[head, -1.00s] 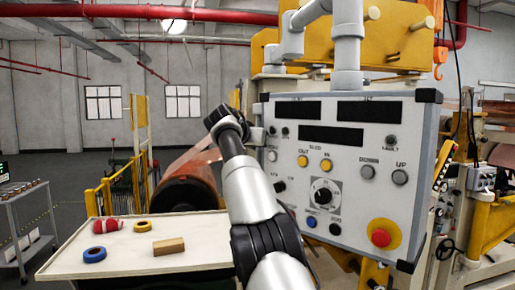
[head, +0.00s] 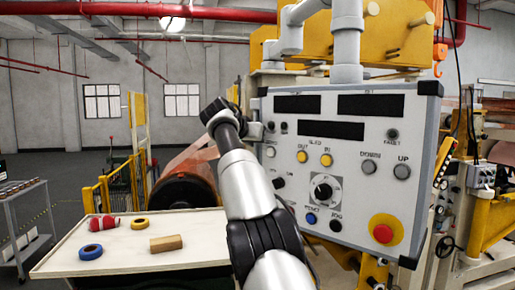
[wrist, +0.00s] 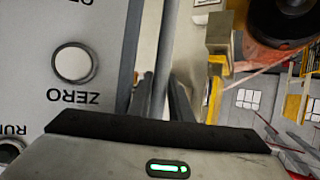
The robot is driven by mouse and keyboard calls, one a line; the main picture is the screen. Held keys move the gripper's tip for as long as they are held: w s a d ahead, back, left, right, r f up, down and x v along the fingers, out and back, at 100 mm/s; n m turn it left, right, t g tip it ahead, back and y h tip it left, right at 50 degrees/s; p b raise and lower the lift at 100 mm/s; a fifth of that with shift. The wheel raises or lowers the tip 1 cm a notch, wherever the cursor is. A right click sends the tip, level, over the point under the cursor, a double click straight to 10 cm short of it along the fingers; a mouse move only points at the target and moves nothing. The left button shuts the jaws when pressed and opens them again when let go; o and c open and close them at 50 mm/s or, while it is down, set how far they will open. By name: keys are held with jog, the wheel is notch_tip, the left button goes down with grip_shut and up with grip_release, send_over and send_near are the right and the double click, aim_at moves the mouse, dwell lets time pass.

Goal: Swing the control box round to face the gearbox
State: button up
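The control box (head: 345,160) is a grey-white panel with black displays, buttons, a dial and a red stop button on yellow. It hangs from a grey pipe (head: 347,45), its front turned mostly toward the head camera. My gripper (wrist: 161,80) is at the box's left side, mostly hidden behind my arm in the head view. In the wrist view its dark fingers stand on both sides of a thin grey handle bar (wrist: 164,40) beside the panel, apparently shut on it. The panel shows upside down there, with a ZERO button. I cannot tell which machine part is the gearbox.
A cream table (head: 125,262) at lower left holds red rolls, yellow and blue tape rings and a wooden block (head: 167,243). A grey cart (head: 22,215) stands further left. A copper roll (head: 185,185) is behind my arm. Yellow machinery (head: 410,20) rises above the box.

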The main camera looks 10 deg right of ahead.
jog(key=b+v, duration=0.4)
jog(key=v, duration=1.3)
